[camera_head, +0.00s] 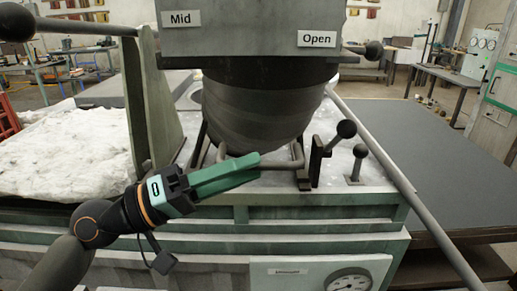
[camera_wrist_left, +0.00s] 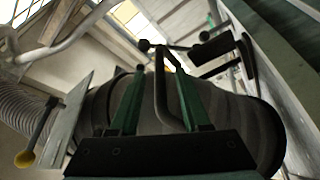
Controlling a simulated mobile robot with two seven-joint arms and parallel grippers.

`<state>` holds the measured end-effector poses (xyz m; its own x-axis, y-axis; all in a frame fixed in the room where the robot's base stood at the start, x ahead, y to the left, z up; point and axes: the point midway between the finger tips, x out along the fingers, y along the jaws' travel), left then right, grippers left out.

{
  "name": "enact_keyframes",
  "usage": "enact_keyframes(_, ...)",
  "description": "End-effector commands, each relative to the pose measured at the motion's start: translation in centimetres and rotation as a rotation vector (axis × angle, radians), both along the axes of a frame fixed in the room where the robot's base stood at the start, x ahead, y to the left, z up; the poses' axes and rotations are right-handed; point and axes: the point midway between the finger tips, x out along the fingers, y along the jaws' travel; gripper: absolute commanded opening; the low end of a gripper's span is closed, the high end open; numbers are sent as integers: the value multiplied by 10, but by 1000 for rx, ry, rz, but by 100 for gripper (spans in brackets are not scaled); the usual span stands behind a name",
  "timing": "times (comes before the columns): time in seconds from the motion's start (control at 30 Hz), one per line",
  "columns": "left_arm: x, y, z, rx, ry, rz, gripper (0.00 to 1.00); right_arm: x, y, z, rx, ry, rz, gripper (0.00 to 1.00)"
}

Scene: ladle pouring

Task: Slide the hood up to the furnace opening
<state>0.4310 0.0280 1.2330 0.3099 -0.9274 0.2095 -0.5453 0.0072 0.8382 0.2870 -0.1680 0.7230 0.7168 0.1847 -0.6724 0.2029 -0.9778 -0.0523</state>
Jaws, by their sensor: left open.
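A dark grey, rounded hood-like body (camera_head: 265,105) hangs below a grey box labelled "Mid" and "Open" (camera_head: 250,28). It also fills the middle of the left wrist view (camera_wrist_left: 235,120). A bent metal handle bar (camera_head: 285,165) sits low in front of it. My left gripper (camera_head: 257,167) has green fingers pointing right at this bar. In the left wrist view, the bar (camera_wrist_left: 161,85) runs between the two open fingers; contact cannot be told. A pale round rim (camera_head: 196,96), perhaps the furnace opening, is partly hidden behind the dark body. My right gripper is not in view.
Ball-topped levers (camera_head: 357,160) stand on the green-grey furnace body (camera_head: 200,245), right of the handle. A long rod (camera_head: 410,195) slopes down at the right. A gauge (camera_head: 348,282) is on the front. A grey table (camera_head: 420,130) at the right is clear.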

Motion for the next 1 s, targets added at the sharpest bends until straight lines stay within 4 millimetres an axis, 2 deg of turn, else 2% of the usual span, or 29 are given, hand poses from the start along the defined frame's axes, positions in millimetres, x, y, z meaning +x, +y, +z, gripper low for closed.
enact_keyframes(0.03,2,-7,6,-2,-1,-1,47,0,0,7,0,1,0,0)
enact_keyframes(0.2,7,-22,6,-1,0,-1,47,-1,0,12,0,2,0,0)
enact_keyframes(0.57,9,-25,5,1,-1,1,46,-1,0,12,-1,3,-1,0)
enact_keyframes(0.9,9,-25,5,1,-1,1,8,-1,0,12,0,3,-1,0)
enact_keyframes(1.0,9,-25,5,1,-1,1,0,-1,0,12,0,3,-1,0)
